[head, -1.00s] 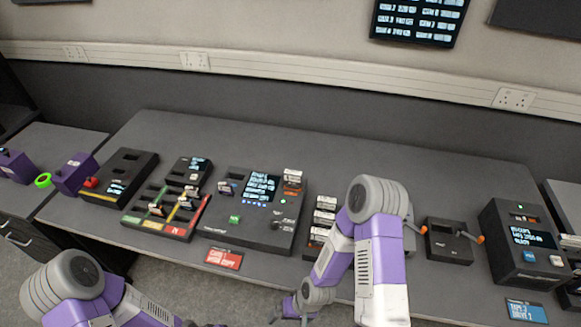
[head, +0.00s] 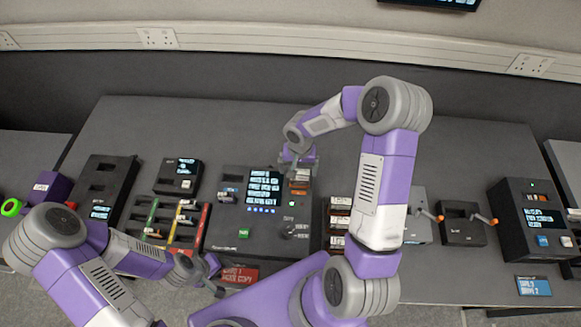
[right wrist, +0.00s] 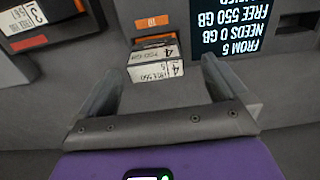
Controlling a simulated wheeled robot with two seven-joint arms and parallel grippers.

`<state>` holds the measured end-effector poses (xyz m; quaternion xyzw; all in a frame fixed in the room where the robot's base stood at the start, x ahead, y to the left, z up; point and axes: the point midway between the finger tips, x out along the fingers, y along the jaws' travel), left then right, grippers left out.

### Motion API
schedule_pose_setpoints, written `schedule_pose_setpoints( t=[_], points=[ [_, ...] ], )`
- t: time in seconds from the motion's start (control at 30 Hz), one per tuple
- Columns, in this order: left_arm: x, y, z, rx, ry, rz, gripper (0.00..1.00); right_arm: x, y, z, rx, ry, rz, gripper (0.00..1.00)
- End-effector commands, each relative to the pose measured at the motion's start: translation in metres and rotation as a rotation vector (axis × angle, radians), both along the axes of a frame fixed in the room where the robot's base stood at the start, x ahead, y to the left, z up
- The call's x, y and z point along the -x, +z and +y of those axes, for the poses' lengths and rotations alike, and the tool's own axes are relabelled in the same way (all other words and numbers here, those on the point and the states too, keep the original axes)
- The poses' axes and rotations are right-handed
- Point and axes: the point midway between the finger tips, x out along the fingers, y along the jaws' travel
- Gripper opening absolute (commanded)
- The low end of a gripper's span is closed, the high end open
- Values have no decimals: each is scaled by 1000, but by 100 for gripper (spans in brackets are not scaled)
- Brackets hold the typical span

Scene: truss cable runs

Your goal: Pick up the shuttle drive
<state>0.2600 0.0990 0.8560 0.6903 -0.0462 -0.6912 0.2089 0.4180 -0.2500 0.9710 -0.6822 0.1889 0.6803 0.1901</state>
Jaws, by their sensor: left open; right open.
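My right gripper (head: 298,160) is over that slot. In the right wrist view its open fingers (right wrist: 162,80) stand either side of the drive's near end, with gaps and no visible contact. My left gripper (head: 213,277) is low near the table's front edge, open and empty.
A rack of several labelled drives (head: 338,222) stands right of the console, partly behind my right arm. A tray with coloured lanes (head: 160,225) is to the left. Small boxes with orange levers (head: 462,226) and a screen unit (head: 532,215) are at right. The table's back is clear.

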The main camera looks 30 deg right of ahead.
Motion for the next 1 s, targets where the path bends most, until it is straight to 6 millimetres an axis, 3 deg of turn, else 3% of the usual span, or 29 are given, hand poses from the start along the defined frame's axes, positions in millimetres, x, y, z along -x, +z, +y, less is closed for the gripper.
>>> schedule_pose_setpoints(
  t=[0.53,0.87,1.0],
  points=[
    [0,4,0,0,0,-1,43,-1,-65,-4,4,-7,3,100],
    [-1,4,0,0,0,-1,43,-1,-72,-4,3,-7,2,100],
    [-1,4,0,0,0,-1,43,-1,-72,-4,3,-7,2,79]
  ],
)
